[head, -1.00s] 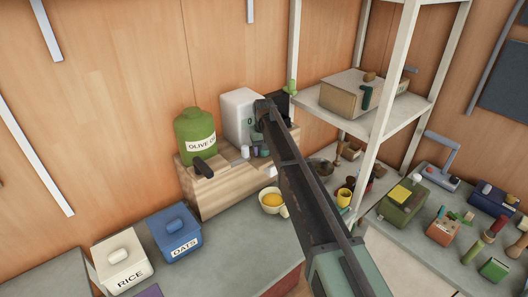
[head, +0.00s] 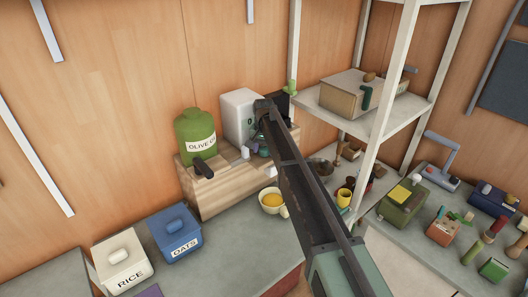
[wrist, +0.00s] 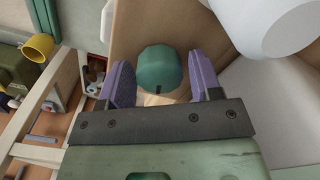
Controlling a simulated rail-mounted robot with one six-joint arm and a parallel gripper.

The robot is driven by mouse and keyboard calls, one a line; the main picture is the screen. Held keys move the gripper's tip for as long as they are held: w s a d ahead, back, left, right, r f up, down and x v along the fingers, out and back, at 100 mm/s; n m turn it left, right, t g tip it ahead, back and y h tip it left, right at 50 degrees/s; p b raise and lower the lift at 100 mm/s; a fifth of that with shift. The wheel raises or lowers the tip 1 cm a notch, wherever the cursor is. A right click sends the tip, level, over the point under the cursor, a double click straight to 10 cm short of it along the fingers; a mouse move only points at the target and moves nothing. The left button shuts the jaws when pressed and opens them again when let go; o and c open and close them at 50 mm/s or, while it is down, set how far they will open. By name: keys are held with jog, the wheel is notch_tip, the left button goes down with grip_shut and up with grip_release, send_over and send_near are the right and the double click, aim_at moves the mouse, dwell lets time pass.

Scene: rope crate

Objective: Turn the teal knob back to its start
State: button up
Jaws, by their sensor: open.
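The teal knob (wrist: 158,68) shows in the wrist view as a rounded, faceted cap with a small dark mark on its near edge. My gripper (wrist: 161,80) is open, with one purple finger on each side of the knob in the picture. A gap shows between the knob and each finger, and I cannot tell how deep the fingers reach along it. In the head view my gripper (head: 262,149) is small and partly hidden by my arm, close to the white appliance on the wooden block. I cannot make out the knob for certain there.
A white appliance (head: 238,114) and a green olive oil jar (head: 195,134) stand on the wooden block (head: 221,191). A cup with yellow contents (head: 271,201) sits in front. A shelf post (head: 382,100) rises to the right. The RICE (head: 123,268) and OATS (head: 175,234) bins stand front left.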

jog(key=c, duration=0.9)
jog(key=n, duration=0.7)
jog(key=shift+n, duration=0.3)
jog(key=n, duration=0.3)
jog(key=shift+n, duration=0.3)
jog(key=n, duration=0.3)
jog(key=shift+n, duration=0.3)
